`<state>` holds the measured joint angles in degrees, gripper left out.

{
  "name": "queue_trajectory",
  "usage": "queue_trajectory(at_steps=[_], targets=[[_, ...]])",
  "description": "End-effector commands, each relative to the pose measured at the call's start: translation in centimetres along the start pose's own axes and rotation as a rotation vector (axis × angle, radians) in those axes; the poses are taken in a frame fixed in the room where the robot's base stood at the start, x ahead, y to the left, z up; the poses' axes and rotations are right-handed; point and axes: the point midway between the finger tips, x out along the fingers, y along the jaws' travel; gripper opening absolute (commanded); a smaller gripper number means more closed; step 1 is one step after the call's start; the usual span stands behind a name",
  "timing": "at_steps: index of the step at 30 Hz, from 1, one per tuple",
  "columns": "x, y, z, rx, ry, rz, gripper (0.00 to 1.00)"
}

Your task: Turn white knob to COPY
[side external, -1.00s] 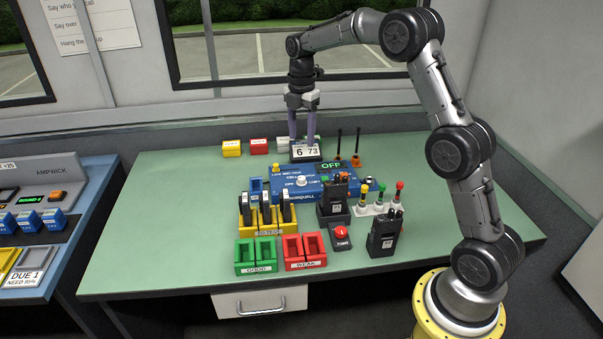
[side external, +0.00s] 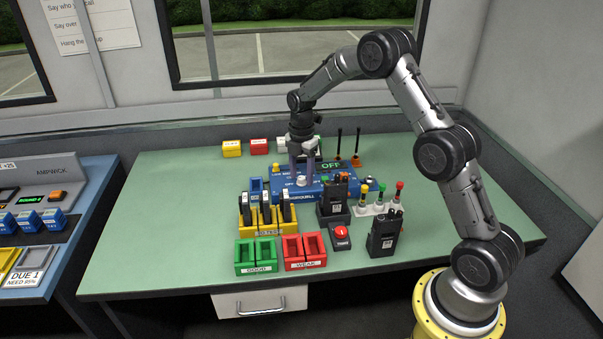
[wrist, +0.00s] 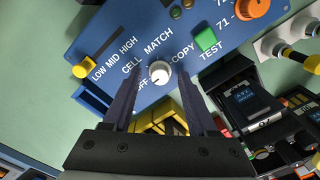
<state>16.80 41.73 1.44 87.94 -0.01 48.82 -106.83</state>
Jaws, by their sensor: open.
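The white knob (wrist: 160,72) sits on the sloping face of the blue tester box (wrist: 100,48), with the labels OFF, CELL, MATCH and COPY around it. The COPY label is at its right in the wrist view. I cannot clearly tell which label the knob points to; the box's green display (side external: 331,166) reads OFF. My gripper (wrist: 157,78) is open, its purple-grey fingers one on each side of the knob, with gaps visible. In the side view my gripper (side external: 302,179) is down at the box face and partly covers the knob.
A yellow slider (wrist: 84,68), green TEST button (wrist: 205,40) and orange knob (wrist: 252,8) are on the box. Yellow holders with upright items (side external: 266,218), black radios (side external: 384,234) and green and red trays (side external: 304,250) crowd the front. The table's left side is clear.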

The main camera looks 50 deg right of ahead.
Motion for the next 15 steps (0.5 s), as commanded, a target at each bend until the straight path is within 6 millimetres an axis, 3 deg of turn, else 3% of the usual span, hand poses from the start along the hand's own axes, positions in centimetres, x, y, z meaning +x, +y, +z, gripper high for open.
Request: queue_trajectory(at_steps=[5, 15], targets=[[0.0, -0.01, 0.0, 0.0, 0.0, 0.0, 0.58], [-0.04, 0.0, 0.0, 0.0, 0.0, 0.0, 0.0]])
